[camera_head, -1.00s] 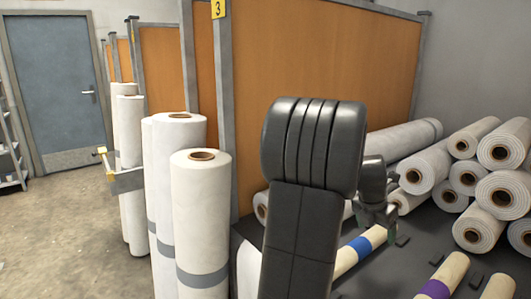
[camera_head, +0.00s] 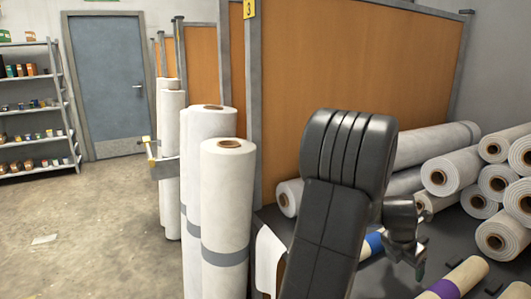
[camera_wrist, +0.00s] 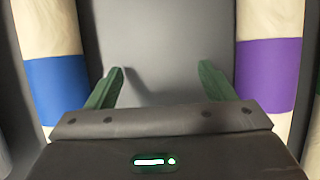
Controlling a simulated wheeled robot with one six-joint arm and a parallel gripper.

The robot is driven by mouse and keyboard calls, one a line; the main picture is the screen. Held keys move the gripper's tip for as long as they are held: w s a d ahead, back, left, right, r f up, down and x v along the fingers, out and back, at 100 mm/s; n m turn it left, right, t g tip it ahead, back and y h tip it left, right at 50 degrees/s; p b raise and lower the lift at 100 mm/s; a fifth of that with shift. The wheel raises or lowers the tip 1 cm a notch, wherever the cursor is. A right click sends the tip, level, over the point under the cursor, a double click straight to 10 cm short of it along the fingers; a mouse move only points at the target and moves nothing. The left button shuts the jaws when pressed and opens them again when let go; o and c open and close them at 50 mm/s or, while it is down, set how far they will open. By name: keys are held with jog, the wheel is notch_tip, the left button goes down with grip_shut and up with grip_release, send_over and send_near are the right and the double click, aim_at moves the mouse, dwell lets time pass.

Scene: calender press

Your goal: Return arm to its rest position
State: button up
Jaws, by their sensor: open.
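My gripper (camera_wrist: 160,85) is open and empty in the wrist view, its two green fingers spread apart over a bare grey surface. A cream roll with a blue band (camera_wrist: 57,85) lies to its left. A cream roll with a purple band (camera_wrist: 267,75) lies to its right. Neither roll is between the fingers. In the head view my dark arm stands in the middle, folded at the elbow. The gripper end (camera_head: 420,268) hangs low behind it, over the dark surface, and is partly hidden.
White rolls (camera_head: 495,180) are stacked at the right. Tall upright rolls (camera_head: 226,210) with grey bands stand left of my arm. An orange partition (camera_head: 350,75) rises behind. A blue door (camera_head: 106,85) and a shelf (camera_head: 38,128) are at the far left. The floor (camera_head: 70,215) there is mostly clear.

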jog(key=shift+a+f, duration=0.1)
jog(key=shift+f, duration=0.25)
jog(key=v, duration=0.5)
jog(key=shift+s+a+r, duration=0.1)
jog(key=shift+a+r, duration=0.05)
